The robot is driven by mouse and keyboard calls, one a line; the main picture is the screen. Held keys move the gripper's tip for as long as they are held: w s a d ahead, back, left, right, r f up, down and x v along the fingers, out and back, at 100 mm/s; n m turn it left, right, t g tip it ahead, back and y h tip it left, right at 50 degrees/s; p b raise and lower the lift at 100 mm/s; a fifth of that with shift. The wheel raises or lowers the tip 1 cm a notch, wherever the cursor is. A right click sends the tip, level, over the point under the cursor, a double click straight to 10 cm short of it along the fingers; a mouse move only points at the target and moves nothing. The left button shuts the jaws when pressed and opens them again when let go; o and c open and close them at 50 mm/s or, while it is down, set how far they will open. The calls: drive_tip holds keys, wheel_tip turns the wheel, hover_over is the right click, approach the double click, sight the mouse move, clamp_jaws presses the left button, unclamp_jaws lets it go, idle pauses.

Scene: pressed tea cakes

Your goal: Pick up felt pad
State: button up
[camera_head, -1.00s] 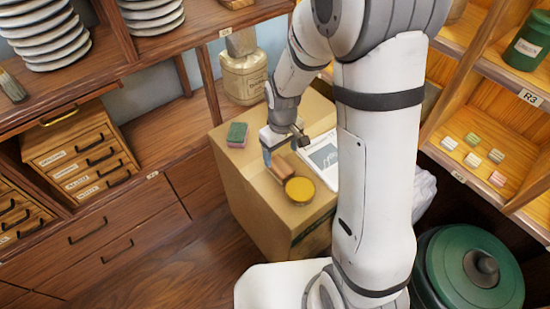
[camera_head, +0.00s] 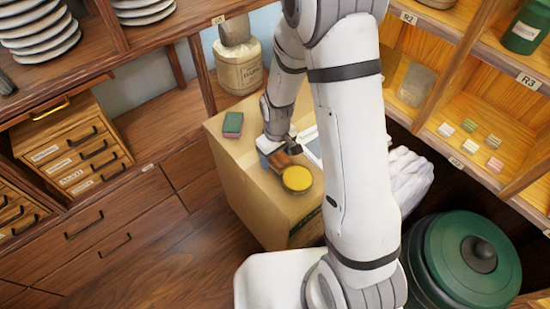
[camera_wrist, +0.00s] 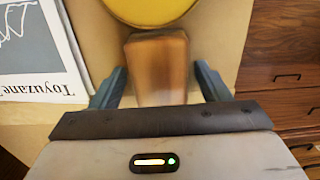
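My gripper (camera_head: 274,150) is low over the cardboard box (camera_head: 236,165). In the wrist view my gripper (camera_wrist: 160,84) is open, its two blue-grey fingers either side of a brown block (camera_wrist: 157,65) with a gap on each side. The block is partly hidden by my gripper in the head view (camera_head: 290,162). No item is clearly a felt pad; I cannot tell whether this block is it. A green block with a reddish underside (camera_head: 233,124) lies at the box's far left corner, apart from my gripper.
A round yellow-topped thing (camera_head: 297,179) lies right by the brown block. A printed sheet or booklet (camera_wrist: 40,55) lies left of the fingers in the wrist view. Shelves (camera_head: 470,105) stand at right, drawers (camera_head: 85,160) at left. A green lidded bin (camera_head: 470,265) stands at lower right.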

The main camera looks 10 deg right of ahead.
sight(277, 155)
drive_tip(key=c, duration=1)
drive_tip(key=shift+r, duration=0.1)
wheel_tip(277, 155, up, 10)
drive_tip(key=shift+f+p, duration=0.1)
drive_tip(key=shift+p, duration=0.45)
drive_tip(key=o, duration=0.5)
drive_tip(key=c, duration=0.3)
